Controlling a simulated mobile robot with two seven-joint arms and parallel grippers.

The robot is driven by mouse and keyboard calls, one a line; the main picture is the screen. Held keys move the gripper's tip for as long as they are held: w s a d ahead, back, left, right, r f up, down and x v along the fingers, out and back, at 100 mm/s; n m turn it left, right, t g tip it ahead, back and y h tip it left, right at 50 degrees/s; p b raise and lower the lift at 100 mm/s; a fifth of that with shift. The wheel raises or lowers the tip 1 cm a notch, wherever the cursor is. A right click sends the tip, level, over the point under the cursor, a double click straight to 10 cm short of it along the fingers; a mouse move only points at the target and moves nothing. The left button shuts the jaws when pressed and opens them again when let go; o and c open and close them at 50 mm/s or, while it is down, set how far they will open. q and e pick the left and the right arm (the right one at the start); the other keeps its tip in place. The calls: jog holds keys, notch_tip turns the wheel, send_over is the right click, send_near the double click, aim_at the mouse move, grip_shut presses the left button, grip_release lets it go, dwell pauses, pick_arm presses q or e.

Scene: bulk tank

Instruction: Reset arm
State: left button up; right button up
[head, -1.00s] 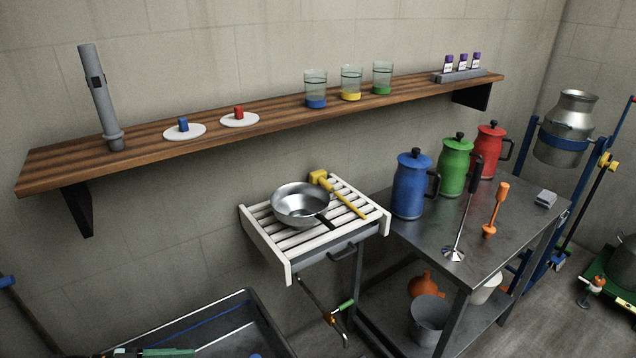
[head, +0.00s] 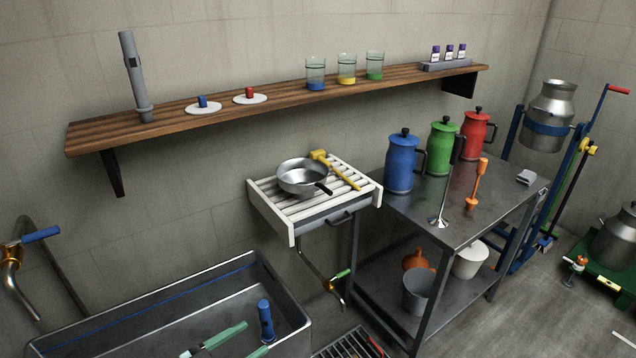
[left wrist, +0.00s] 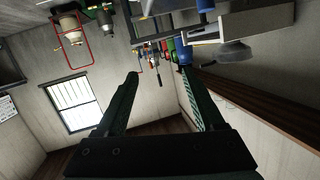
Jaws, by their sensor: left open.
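My left gripper (head: 256,336) shows as two green fingers at the bottom edge of the head view, in front of the steel sink. In the left wrist view its ribbed fingers (left wrist: 159,73) stand wide apart with nothing between them. The rest of the left arm is cut off in the head view. My right gripper is in neither view.
The steel sink (head: 88,340) and a blue-handled tap (head: 40,235) are at lower left. A wooden shelf (head: 225,108) runs along the wall. A slatted rack holds a pan (head: 302,177). A metal table (head: 420,208) carries blue, green and red jugs.

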pick_arm(q)
jog(key=s+a+f+n+g+y, duration=0.1)
jog(key=s+a+n+g+y, duration=0.15)
jog(key=s, duration=0.55)
jog(key=s+a+n+g+y, duration=0.2)
jog(key=s+n+g+y, duration=0.15)
jog(key=s, duration=0.35)
jog(key=s+a+f+n+g+y, duration=0.15)
jog(key=s+y, duration=0.25)
jog(key=s, duration=0.4)
jog(key=w+d+f+t+h, duration=0.1)
jog(key=w+d+f+t, duration=0.1)
jog(key=f, duration=0.3)
jog(key=w+d+f+t+h+b, duration=0.1)
jog(key=w+f+t, duration=0.1)
jog(key=f, duration=0.4)
jog(key=shift+w+d+f+n+t, duration=0.3)
jog(key=shift+d+n+t, duration=0.05)
jog(key=shift+t, duration=0.2)
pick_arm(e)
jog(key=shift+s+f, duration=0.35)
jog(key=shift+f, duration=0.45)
